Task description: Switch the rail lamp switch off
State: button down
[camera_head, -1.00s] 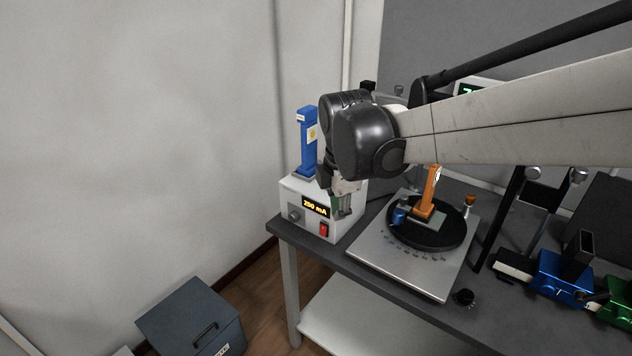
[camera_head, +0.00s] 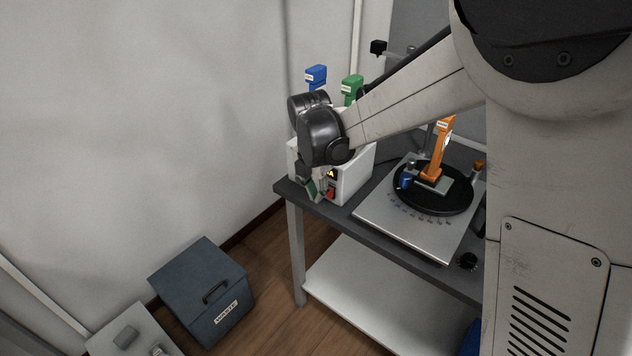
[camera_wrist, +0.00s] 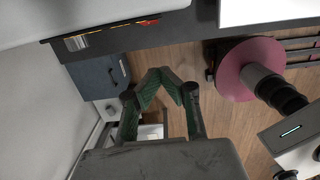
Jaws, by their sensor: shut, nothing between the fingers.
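A white box (camera_head: 358,176) stands on the left end of the dark bench. Its front has a red rocker switch (camera_head: 331,193), partly hidden by my gripper; I cannot tell which way it is pressed. I cannot tell whether this is the rail lamp's switch. My gripper (camera_head: 312,193) is in front of the box's front face, just left of the red switch. Contact cannot be made out. In the wrist view my gripper (camera_wrist: 160,73) is shut and empty, its green-lined fingers meeting at the tips.
Blue (camera_head: 316,75) and green (camera_head: 352,88) posts rise behind my wrist. A turntable (camera_head: 450,196) with an orange post (camera_head: 438,150) stands right of the box. A dark waste bin (camera_head: 200,290) is on the floor. The wall is close on the left.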

aim_at(330, 192)
jog(key=f, duration=0.1)
jog(key=w+d+f, duration=0.1)
jog(key=w+f, duration=0.1)
jog(key=f, duration=0.1)
jog(key=shift+d, duration=0.35)
jog(key=shift+w+d, duration=0.5)
jog(key=shift+w, duration=0.2)
